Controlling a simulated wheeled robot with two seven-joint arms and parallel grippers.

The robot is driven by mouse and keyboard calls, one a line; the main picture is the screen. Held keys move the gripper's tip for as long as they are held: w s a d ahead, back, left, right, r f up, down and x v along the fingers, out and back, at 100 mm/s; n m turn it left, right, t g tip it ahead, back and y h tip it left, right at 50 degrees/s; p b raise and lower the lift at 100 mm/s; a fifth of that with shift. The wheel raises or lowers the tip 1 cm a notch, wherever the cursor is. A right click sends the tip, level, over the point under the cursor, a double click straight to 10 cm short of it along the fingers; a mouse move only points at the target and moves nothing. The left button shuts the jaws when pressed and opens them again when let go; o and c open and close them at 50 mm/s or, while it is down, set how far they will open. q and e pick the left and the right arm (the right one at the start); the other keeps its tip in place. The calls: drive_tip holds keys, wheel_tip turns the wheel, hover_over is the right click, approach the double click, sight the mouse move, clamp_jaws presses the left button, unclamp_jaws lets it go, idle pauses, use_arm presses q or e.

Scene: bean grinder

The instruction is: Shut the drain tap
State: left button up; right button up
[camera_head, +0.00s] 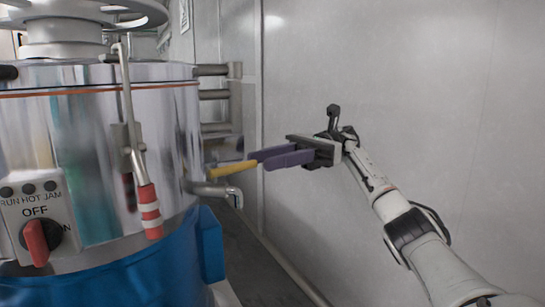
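The drain tap (214,189) is a bent metal spout low on the right side of the shiny grinder drum. Its yellow lever (231,170) points right, nearly level and slightly raised at its outer end. My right gripper (259,160) comes in from the right, its purple-grey fingers pointing left at the lever's outer end. The fingertips overlap or touch that end in the picture; I cannot tell whether they grip it. The two fingers look close together, one partly behind the other. My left gripper is not in view.
The grinder drum (90,120) on a blue base (150,275) fills the left side. It has a red-and-white handle (149,207) and a control box with a red knob (37,243). Metal rails (214,94) stand behind. A bare grey wall (400,70) lies behind my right arm.

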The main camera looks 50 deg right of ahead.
drive_tip(key=shift+s+d, duration=0.1)
drive_tip(key=shift+d, duration=0.25)
